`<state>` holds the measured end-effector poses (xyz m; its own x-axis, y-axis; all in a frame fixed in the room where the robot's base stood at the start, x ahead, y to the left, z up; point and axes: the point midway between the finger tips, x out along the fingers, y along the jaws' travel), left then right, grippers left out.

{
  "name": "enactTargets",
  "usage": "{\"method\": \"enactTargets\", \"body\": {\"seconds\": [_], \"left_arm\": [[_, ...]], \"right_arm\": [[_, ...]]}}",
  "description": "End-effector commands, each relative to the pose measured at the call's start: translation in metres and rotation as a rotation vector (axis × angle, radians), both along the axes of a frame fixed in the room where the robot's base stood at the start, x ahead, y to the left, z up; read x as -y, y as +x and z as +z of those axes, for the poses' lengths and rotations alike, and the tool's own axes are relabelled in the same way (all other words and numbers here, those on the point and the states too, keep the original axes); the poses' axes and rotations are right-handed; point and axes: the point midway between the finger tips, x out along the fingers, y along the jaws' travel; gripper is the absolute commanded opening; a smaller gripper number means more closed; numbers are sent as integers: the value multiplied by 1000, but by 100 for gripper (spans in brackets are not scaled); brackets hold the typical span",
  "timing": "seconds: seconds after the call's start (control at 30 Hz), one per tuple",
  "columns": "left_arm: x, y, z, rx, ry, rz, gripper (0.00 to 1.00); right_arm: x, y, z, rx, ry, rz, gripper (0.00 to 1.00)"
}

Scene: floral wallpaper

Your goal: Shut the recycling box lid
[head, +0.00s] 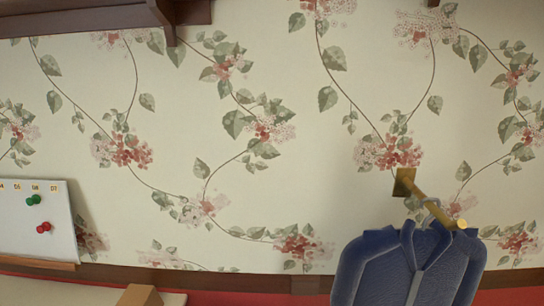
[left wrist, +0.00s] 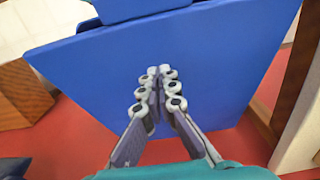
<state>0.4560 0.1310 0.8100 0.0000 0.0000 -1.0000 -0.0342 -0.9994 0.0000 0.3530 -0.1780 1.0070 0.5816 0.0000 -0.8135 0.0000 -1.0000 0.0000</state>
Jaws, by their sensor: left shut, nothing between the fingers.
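A large flat blue panel (left wrist: 230,65), apparently part of the recycling box, fills much of the left wrist view. I cannot tell whether it is the lid or a wall. A raised blue piece (left wrist: 128,8) shows at its top edge. My left gripper (left wrist: 159,72) is shut and empty, its fingertips over the middle of the panel. Whether they touch it is unclear. The head view shows neither the box nor my grippers. My right gripper is in neither view.
Red floor (left wrist: 75,140) surrounds the panel. A brown wooden block (left wrist: 22,95) stands at left, and a wooden post (left wrist: 297,75) at right.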

Motion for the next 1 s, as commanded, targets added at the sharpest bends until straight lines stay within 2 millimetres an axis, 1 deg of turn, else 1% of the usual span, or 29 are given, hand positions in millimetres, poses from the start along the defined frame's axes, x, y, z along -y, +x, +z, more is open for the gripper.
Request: {"method": "enactTargets", "body": {"seconds": [0.27,0.63,0.93,1.0], "left_arm": [[0,0,2,0,0,0,0],[0,0,30,0,0,0,0],[0,0,30,0,0,0,0],[-1,0,33,6,0,1,0]], "right_arm": [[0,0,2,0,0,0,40],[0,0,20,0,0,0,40],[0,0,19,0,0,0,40],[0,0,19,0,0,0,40]]}}
